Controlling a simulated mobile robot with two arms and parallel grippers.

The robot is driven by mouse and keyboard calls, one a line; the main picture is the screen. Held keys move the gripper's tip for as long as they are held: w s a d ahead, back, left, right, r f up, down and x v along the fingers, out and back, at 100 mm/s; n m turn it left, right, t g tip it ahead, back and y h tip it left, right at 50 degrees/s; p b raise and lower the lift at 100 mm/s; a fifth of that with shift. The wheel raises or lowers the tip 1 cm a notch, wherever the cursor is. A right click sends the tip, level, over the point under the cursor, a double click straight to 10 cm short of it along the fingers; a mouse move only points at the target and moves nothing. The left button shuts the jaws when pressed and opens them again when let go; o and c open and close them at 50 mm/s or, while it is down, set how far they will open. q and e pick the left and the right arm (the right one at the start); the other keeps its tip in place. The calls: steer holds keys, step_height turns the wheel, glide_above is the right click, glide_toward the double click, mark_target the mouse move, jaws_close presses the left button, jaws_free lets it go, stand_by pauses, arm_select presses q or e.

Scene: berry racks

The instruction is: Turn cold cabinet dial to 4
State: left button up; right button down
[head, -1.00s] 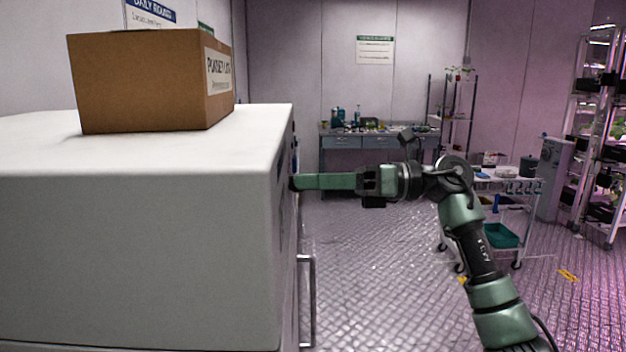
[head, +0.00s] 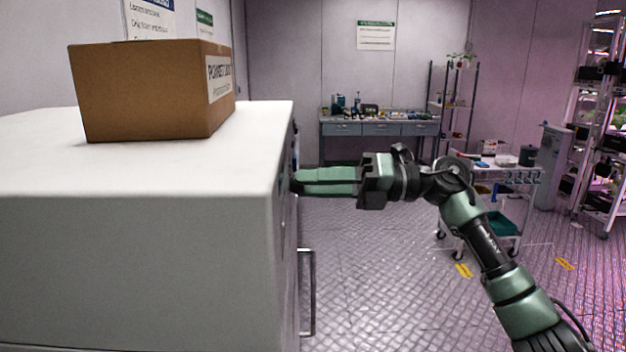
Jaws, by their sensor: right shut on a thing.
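The white cold cabinet (head: 140,265) fills the left of the head view, with its front face turned to the right and seen almost edge-on. My right gripper (head: 297,182) reaches in from the right, with its fingertips at the upper part of that front face. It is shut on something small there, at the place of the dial. The dial itself and its numbers are hidden by the fingers and the steep angle, so its setting cannot be read. My left gripper is not in view.
A cardboard box (head: 150,95) stands on the cabinet top. A vertical handle (head: 313,292) sticks out from the cabinet front below my gripper. A workbench (head: 380,129), a wheeled cart (head: 510,178) and plant racks stand farther back. The floor between is clear.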

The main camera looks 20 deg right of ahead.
stand_by(0.4)
steer(key=c, duration=1.1)
jaws_free()
steer(key=shift+c, duration=0.2)
steer(key=shift+d, duration=0.1)
steer(key=b+v, duration=0.3)
steer(key=v, duration=0.4)
steer(key=shift+d, duration=0.4)
steer(key=shift+s, duration=0.1)
